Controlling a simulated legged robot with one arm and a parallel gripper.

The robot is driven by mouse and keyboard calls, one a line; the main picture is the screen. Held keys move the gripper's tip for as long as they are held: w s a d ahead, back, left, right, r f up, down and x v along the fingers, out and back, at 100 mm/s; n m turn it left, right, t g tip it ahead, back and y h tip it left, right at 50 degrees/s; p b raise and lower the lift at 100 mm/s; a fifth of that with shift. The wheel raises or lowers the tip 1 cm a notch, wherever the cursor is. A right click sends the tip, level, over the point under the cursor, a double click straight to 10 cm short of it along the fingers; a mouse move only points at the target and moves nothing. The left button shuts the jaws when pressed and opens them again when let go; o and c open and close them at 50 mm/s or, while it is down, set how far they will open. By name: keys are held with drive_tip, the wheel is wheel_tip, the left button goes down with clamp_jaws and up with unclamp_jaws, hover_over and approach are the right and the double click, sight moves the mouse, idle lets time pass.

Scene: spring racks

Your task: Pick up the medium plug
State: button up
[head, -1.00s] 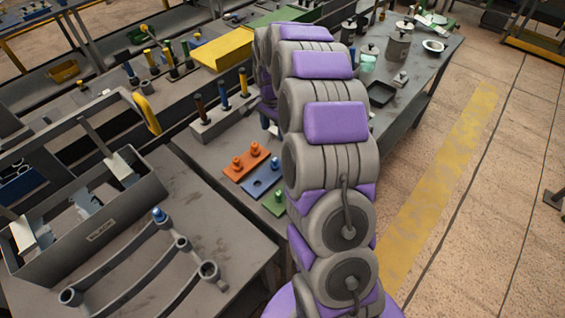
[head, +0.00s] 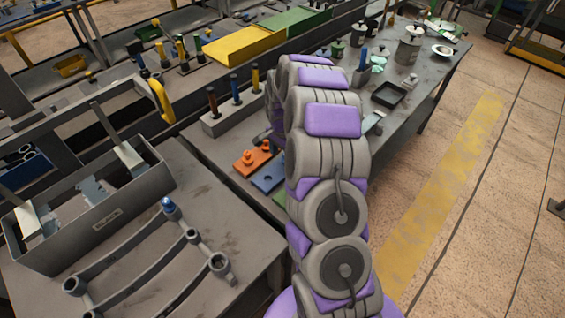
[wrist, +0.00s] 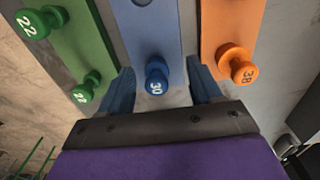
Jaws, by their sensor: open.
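The medium plug is most likely the blue plug marked 30 (wrist: 156,76), standing on a blue plate (wrist: 152,35) in the wrist view. My gripper (wrist: 160,68) is open, with one blue finger on each side of this plug and a gap to each. I cannot tell the fingertip height from this view. A green plate (wrist: 92,50) with plugs marked 22 (wrist: 40,22) lies to the left. An orange plate (wrist: 216,15) with a plug marked 38 (wrist: 237,63) lies to the right. In the head view my arm hides the gripper and the blue plug.
In the head view, a grey block with upright pins (head: 220,121) stands behind the plates. A grey bin (head: 45,235) and a linked metal frame (head: 135,297) sit on the nearer table. A black tray (head: 389,95) and pots lie beyond my arm.

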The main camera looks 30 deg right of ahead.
sight(284, 154)
drive_tip(key=d+f, duration=0.2)
drive_tip(key=f, duration=0.1)
drive_tip(key=shift+f, duration=0.2)
drive_tip(key=shift+d, duration=0.6)
drive_tip(key=shift+a+r, duration=0.15)
drive_tip(key=shift+a, duration=1.05)
drive_tip(key=c, duration=0.6)
drive_tip(key=shift+d, duration=0.1)
drive_tip(key=shift+c, duration=1.4)
drive_tip(key=shift+d, duration=0.6)
drive_tip(key=shift+c, duration=0.5)
